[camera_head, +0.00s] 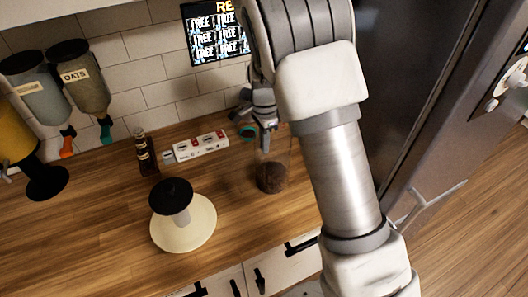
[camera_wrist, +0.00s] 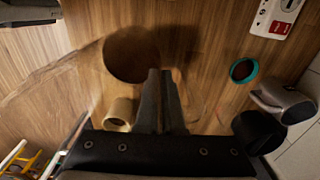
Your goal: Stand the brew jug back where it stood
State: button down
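The brew jug (camera_head: 271,179) is clear glass with dark brown contents low inside. It is at the right part of the wooden counter in the head view, and looks upright. In the wrist view its dark contents (camera_wrist: 131,53) show just beyond the fingertips, and its glass is faint. My gripper (camera_head: 266,147) is at the jug's upper edge. In the wrist view the fingers (camera_wrist: 160,75) are close together and appear shut on the jug's glass side. The exact contact is hard to see. I cannot tell whether the jug's base touches the counter.
A cream stand (camera_head: 198,232) with a black top (camera_head: 171,195) is left of the jug. Dispensers (camera_head: 85,84) hang at left. The fridge (camera_head: 405,80) is at right. Front-left counter is clear.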

jog(key=shift+f+p, duration=0.35)
jog(key=shift+f, duration=1.6)
jog(key=shift+f, duration=0.2)
jog(key=c, duration=1)
grip_release()
jog(key=shift+c, duration=0.2)
jog(key=shift+r, duration=0.15)
notch_tip(320, 180, up, 12)
jog(key=shift+s+r+b, duration=0.1)
jog(key=shift+b, duration=0.4)
jog(key=s+d+r+n+t+y, duration=0.1)
jog(key=s+d+r+n+t, duration=0.1)
jog(key=s+d+r+n, duration=0.45)
jog(key=s+d+r+n+t, duration=0.2)
jog(key=s+d+r+n, duration=0.1)
jog(key=s+r, duration=0.65)
jog(key=s+d+f+n+t+h, duration=0.1)
jog(key=s+n, duration=0.3)
jog(key=s, duration=0.6)
jog(key=shift+s+d+f, duration=0.25)
jog(key=shift+d+f, duration=0.2)
